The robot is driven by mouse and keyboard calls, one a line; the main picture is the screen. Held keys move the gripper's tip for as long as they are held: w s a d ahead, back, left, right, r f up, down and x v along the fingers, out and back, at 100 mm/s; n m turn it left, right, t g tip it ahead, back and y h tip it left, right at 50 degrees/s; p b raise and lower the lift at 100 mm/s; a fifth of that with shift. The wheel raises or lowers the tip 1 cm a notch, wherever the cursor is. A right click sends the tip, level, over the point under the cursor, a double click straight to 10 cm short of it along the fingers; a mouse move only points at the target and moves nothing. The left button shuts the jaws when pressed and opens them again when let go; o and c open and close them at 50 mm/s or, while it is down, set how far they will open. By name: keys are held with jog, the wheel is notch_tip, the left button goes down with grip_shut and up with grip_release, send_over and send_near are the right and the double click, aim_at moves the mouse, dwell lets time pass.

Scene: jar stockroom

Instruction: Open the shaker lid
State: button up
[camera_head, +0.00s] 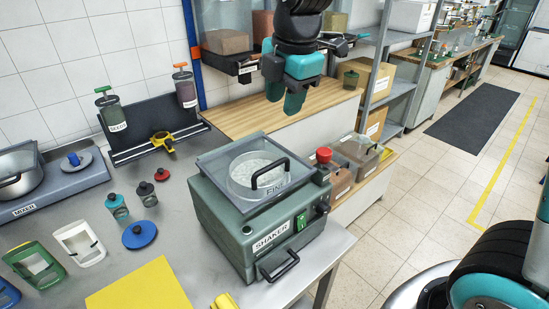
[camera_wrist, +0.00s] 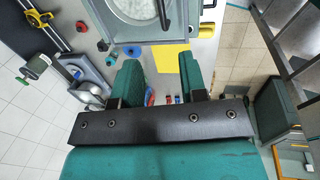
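The shaker (camera_head: 250,240) is a green box labelled SHAKER, standing at the right end of the grey bench. Its lid (camera_head: 222,166) is a clear panel in a grey frame, lying flat over the top, with a pale round vessel showing through. A black lid handle (camera_head: 270,172) stands up at its right front. My gripper (camera_head: 284,102) hangs above and behind the shaker, apart from it. In the wrist view my gripper (camera_wrist: 158,72) has its two green fingers spread with nothing between them. The lid handle (camera_wrist: 164,14) shows there at the top edge, beyond the fingertips.
Left on the bench are small bottles (camera_head: 117,207), a blue lid (camera_head: 139,234), a yellow sheet (camera_head: 139,288) and a mixer (camera_head: 45,195). A wooden counter (camera_head: 240,119) and shelf (camera_head: 392,92) lie behind.

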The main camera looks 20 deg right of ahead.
aim_at(273, 164)
jog(key=w+f+p, duration=0.1)
jog(key=f, duration=0.4)
jog(key=w+f+p, duration=0.1)
jog(key=f, duration=0.4)
jog(key=w+a+f, duration=0.1)
jog(key=f, duration=0.5)
jog(key=shift+p, duration=0.4)
grip_shut()
